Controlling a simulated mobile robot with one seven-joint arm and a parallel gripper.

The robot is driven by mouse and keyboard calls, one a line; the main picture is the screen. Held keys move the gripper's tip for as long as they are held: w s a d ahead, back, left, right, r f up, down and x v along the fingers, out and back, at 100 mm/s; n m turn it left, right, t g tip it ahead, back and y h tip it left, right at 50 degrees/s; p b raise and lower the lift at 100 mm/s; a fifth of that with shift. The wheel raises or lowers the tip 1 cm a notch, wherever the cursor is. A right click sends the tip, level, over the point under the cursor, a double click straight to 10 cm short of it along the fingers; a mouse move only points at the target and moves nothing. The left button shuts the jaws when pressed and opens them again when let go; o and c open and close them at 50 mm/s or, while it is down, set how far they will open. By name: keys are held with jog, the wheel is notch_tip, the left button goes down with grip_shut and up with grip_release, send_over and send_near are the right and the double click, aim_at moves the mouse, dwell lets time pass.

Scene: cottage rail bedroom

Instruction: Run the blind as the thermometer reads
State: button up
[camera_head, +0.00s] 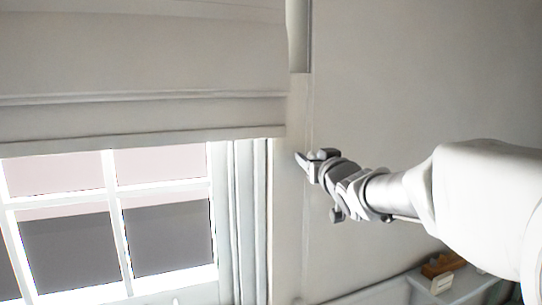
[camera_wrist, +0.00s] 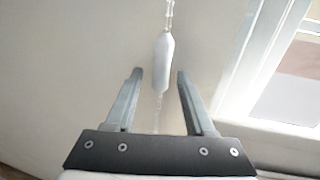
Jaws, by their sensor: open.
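The pale fabric blind (camera_head: 140,70) hangs in folds over the upper part of the window (camera_head: 110,215); its lower edge is above the middle panes. A thin cord (camera_head: 309,110) runs down the wall to the right of the blind. In the wrist view, a white elongated pull (camera_wrist: 163,55) hangs on a beaded chain (camera_wrist: 169,12). My gripper (camera_head: 307,160) is beside the cord. In the wrist view my gripper (camera_wrist: 160,74) is open, with the pull's lower end in line with the gap; I cannot tell its depth between the fingers. I cannot make out a thermometer.
A grey-white curtain or window trim (camera_head: 248,215) stands right of the panes. A white shelf (camera_head: 395,292) at the lower right holds a brown wooden object (camera_head: 442,265) and a small pale block (camera_head: 441,284). The wall above it is bare.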

jog(key=shift+w, duration=0.3)
grip_shut()
dwell(1.4)
